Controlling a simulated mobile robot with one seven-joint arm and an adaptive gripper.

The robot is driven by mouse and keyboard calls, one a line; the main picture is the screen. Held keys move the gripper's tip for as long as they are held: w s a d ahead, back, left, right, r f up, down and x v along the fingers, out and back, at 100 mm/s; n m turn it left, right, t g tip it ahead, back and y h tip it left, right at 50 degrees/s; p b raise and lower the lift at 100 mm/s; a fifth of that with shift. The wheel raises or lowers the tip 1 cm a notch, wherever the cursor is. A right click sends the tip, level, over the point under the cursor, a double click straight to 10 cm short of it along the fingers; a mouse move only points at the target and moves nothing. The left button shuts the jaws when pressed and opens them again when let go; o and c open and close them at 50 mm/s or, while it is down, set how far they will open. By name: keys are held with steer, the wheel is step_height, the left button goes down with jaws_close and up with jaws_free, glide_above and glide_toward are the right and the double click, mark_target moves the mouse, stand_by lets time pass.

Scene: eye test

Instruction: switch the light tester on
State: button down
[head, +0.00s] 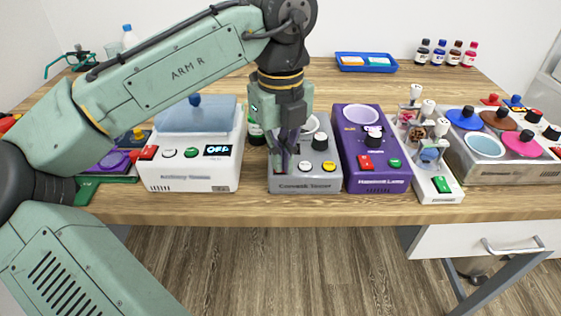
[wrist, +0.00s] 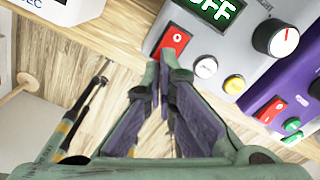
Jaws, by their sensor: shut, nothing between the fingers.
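The grey tester box (head: 318,179) stands at the front of the table; its small label seems to end in "Tester", but I cannot read it surely. In the wrist view its front panel (wrist: 204,42) has a red rocker switch (wrist: 172,42) marked 0, a white button (wrist: 205,67), a yellow button (wrist: 234,84), a knob (wrist: 275,38) and a green display (wrist: 217,8) reading "FF", cut off by the edge. My gripper (head: 283,168) is shut and empty, also in the wrist view (wrist: 164,58). Its tips are close to the red switch; I cannot tell if they touch. In the head view it hides that switch.
A white box (head: 190,178) with an "OFF" display stands left. A purple box (head: 376,180) with red and green buttons stands close on the right. Farther right are a white rack (head: 437,190) and a box with coloured lids (head: 490,170). A blue tray (head: 366,62) lies behind.

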mark_target(281, 175)
steer(key=shift+f, duration=0.55)
steer(key=shift+r, duration=0.15)
step_height(281, 175, up, 7)
steer(key=p, duration=0.6)
stand_by(0.6)
